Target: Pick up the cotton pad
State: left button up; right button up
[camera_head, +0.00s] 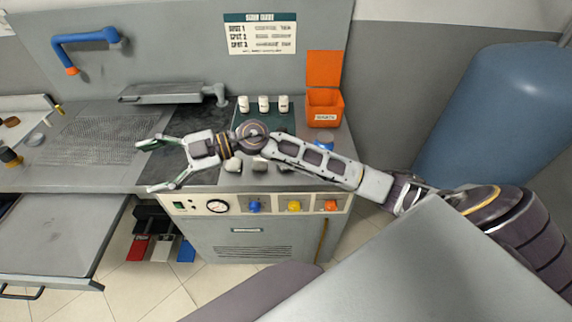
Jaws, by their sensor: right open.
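My right gripper (150,166) is open and empty, its fingers spread and pointing left over the grey counter, left of the small items. Small pale, rounded pieces lie along the counter under and in front of my right arm; one pale piece (233,165) shows just right of the gripper's base. I cannot tell for sure which of them, if any, is the cotton pad, because my arm partly covers them. My left gripper is not in view.
Several white-capped bottles (264,103) stand on a dark green mat behind my arm. An open orange bin (324,108) stands at the back right. A metal arm-like board (165,93) lies behind the gripper. A perforated plate (95,138) lies left. A blue tank (490,115) stands right.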

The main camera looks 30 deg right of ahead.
jog(key=w+d+f+g+h, duration=0.2)
jog(key=d+f+g+h, duration=0.1)
jog(key=d+f+h, duration=0.75)
jog(key=w+d+m+h, duration=0.3)
jog(key=d+m+h, duration=0.3)
jog(key=d, duration=1.9)
jog(key=shift+r+m+g+h, duration=0.3)
jog(key=shift+m+h, duration=0.1)
jog(key=shift+h, duration=0.65)
jog(key=shift+d+f, duration=0.1)
jog(key=shift+f, duration=0.1)
jog(key=shift+d+f+p, duration=0.25)
jog(key=shift+f+p, duration=0.1)
jog(key=shift+f, duration=1.75)
jog(key=shift+d+f+p, duration=0.2)
jog(key=shift+f+p, duration=0.1)
jog(key=shift+f, duration=1.75)
jog(key=shift+f, duration=0.1)
